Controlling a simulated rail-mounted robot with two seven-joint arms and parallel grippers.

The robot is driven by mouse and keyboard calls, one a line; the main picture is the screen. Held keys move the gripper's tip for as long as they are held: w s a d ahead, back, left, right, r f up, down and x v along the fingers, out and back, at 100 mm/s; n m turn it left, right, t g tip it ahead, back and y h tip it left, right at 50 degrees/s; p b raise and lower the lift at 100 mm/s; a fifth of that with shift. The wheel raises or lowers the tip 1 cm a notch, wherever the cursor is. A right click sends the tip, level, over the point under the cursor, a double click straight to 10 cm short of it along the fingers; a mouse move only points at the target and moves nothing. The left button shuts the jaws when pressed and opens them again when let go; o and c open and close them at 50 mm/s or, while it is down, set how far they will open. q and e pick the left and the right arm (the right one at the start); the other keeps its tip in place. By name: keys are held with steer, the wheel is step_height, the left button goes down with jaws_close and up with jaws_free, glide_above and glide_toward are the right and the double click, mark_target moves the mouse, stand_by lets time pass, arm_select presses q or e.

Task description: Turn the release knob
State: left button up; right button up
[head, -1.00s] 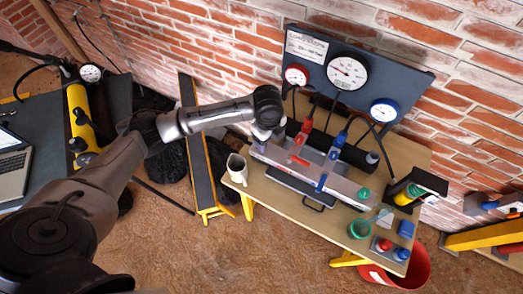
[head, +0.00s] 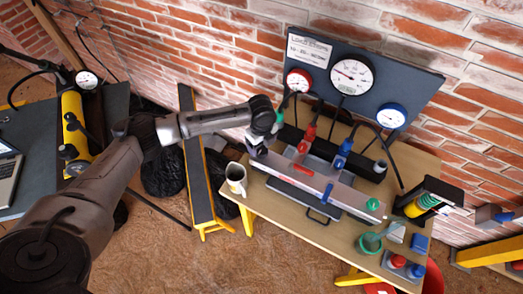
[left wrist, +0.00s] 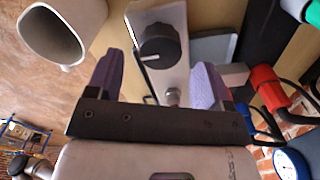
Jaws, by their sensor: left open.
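The black round release knob (left wrist: 160,46) shows in the left wrist view, on the end of a pale metal bar (left wrist: 168,85), with a white pointer mark on its face. In the head view the same bar (head: 345,195) lies across the wooden table, with red, blue and green handles along it. My left gripper (head: 257,150) is over the bar's left end and hides the knob there. In the left wrist view its purple fingers (left wrist: 156,75) are open and empty, one to each side of the knob's line. Whether they reach the knob's depth is unclear. My right gripper is out of view.
A gauge board (head: 325,80) with hoses rises behind.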

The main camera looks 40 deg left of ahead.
mark_target(261, 150)
arm_select(q)
steer(key=shift+f, duration=1.85)
steer(key=shift+c, duration=0.2)
